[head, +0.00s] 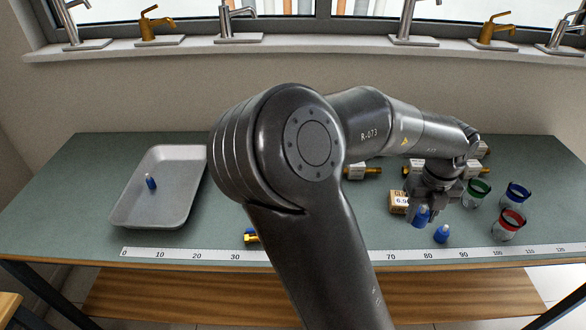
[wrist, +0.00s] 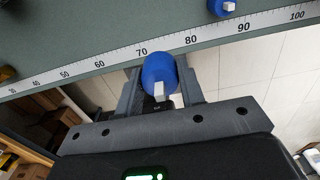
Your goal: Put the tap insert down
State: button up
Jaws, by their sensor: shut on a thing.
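My gripper (head: 424,208) is shut on a blue tap insert (head: 421,216) with a pale stem. In the wrist view the held tap insert (wrist: 159,74) sits between the two fingers, and the bench's front ruler edge shows behind it. In the head view it hangs over the right part of the bench; how far it is above the surface I cannot tell. Another blue insert (head: 441,234) stands on the bench to its right, and it also shows at the top of the wrist view (wrist: 222,7). A third blue insert (head: 151,183) is in the grey tray (head: 126,214).
Three cups stand at the right: green-rimmed (head: 477,193), blue-rimmed (head: 514,195) and red-rimmed (head: 508,225). A ruler strip (head: 470,255) runs along the front edge. A blue and brass part (head: 251,236) lies left of my arm.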

jog(key=r, duration=0.5)
jog(key=shift+w+a+r, duration=0.3)
jog(key=shift+w+r, duration=0.05)
jog(key=shift+w, duration=0.05)
jog(key=w+a+f+n, duration=0.1)
jog(key=w+a+n, duration=0.4)
jog(key=a, duration=0.4)
jog(key=w+a+f+n, duration=0.1)
jog(key=w+a+n, duration=0.1)
jog(key=w+a, duration=0.6)
jog(key=w+a+f+n, duration=0.1)
jog(key=w+a+n, duration=0.4)
jog(key=a, duration=0.5)
jog(key=a+r+n, duration=0.3)
jog(key=a+n, duration=0.3)
jog(key=a, duration=2.2)
send_over(173, 199)
jog(key=f, duration=0.8)
jog(key=d+f, duration=0.1)
jog(key=f, duration=0.2)
jog(key=shift+f, duration=0.4)
jog(key=shift+s+a+f, duration=0.1)
jog(key=shift+a+f, duration=0.2)
jog(key=shift+a, duration=0.15)
jog(key=shift+f, duration=1.9)
